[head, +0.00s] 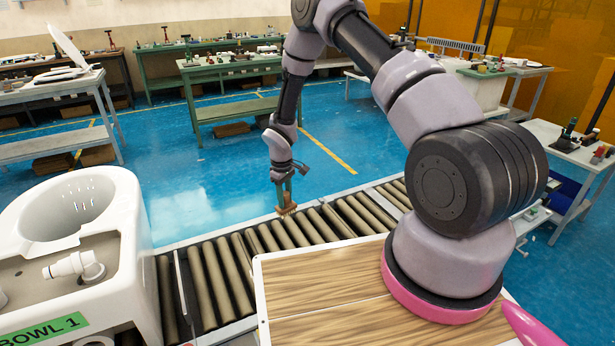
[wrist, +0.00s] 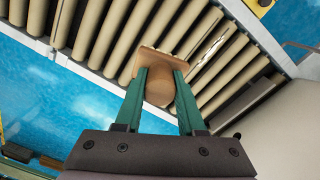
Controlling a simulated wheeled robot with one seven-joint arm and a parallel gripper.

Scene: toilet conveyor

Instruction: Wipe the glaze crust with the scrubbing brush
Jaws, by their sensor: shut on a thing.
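My gripper (head: 284,189) hangs over the roller conveyor in the head view, pointing down. Its two green fingers are shut on the scrubbing brush (head: 287,208), a small brown wooden block with bristles at the bottom. In the wrist view the brush (wrist: 158,62) sits between the fingertips (wrist: 161,76), with the rollers beneath and beyond it. A white toilet bowl (head: 130,215) with a green "BOWL 1" label stands at the left on the conveyor, apart from the brush. I cannot make out the glaze crust in either view.
The roller conveyor (head: 235,270) runs from the toilet towards the upper right, with bare rollers between. A wood-topped surface (head: 320,280) lies in front of it, below my arm. Workbenches (head: 235,68) with tools stand behind, across open blue floor (head: 200,190).

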